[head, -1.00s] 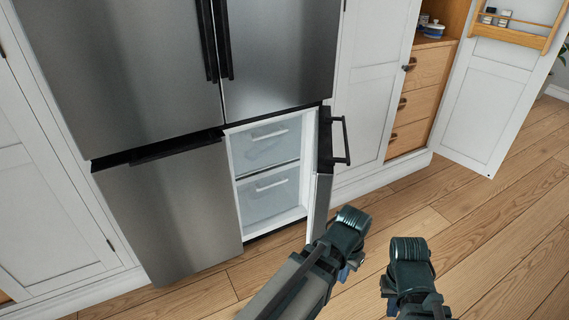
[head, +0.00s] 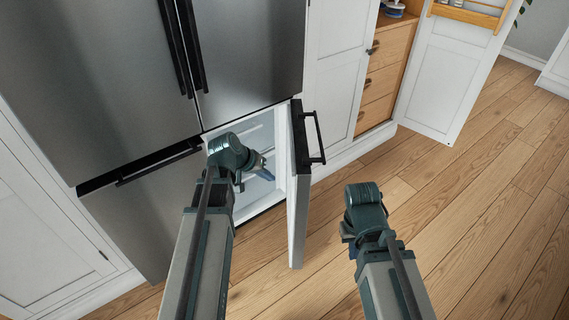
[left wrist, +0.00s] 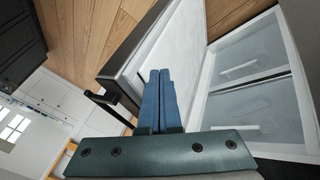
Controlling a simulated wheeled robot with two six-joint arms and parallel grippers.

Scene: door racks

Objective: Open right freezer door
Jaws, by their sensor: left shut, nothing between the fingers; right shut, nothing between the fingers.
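The right freezer door (head: 299,185) stands swung open, with its black bar handle (head: 316,138) on the outer face. My left gripper (head: 266,172) is in front of the open freezer compartment, on the inner side of the door. In the left wrist view its blue fingers (left wrist: 160,100) are shut with nothing between them, near the white inner face of the door (left wrist: 175,50). Whether they touch the door I cannot tell. My right gripper (head: 348,236) is out over the floor, right of the door; its fingers are mostly hidden by its wrist.
White freezer drawers (left wrist: 250,85) show inside the compartment. The left freezer door (head: 140,215) is closed. A wooden drawer cabinet (head: 378,85) and an open white cabinet door (head: 440,85) stand at the right. The wood floor (head: 450,200) on the right is clear.

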